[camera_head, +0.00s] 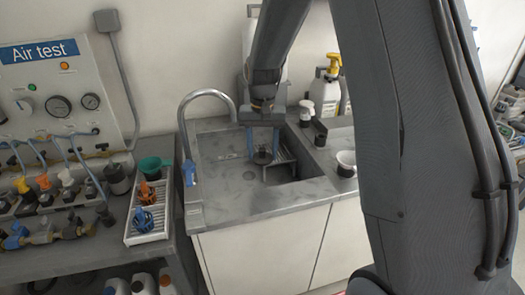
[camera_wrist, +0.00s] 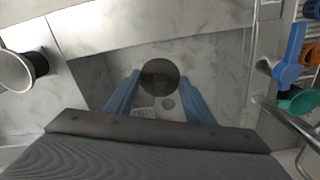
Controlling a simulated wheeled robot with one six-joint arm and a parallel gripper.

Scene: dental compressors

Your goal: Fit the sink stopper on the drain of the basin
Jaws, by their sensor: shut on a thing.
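My gripper (camera_head: 262,150) hangs over the sink, fingers pointing down. Its blue fingers are shut on the dark round sink stopper (camera_head: 262,158). In the wrist view the stopper (camera_wrist: 159,77) is a dark disc between the fingertips (camera_wrist: 158,82). The metal basin (camera_head: 225,172) lies below. The height of the stopper above the floor is hard to tell.
The curved faucet (camera_head: 205,95) with a blue handle (camera_head: 189,172) stands left of the basin. A white cup (camera_head: 346,163) and bottles (camera_head: 326,90) stand to the right. A white tray (camera_head: 147,215) holds orange and blue parts on the left bench.

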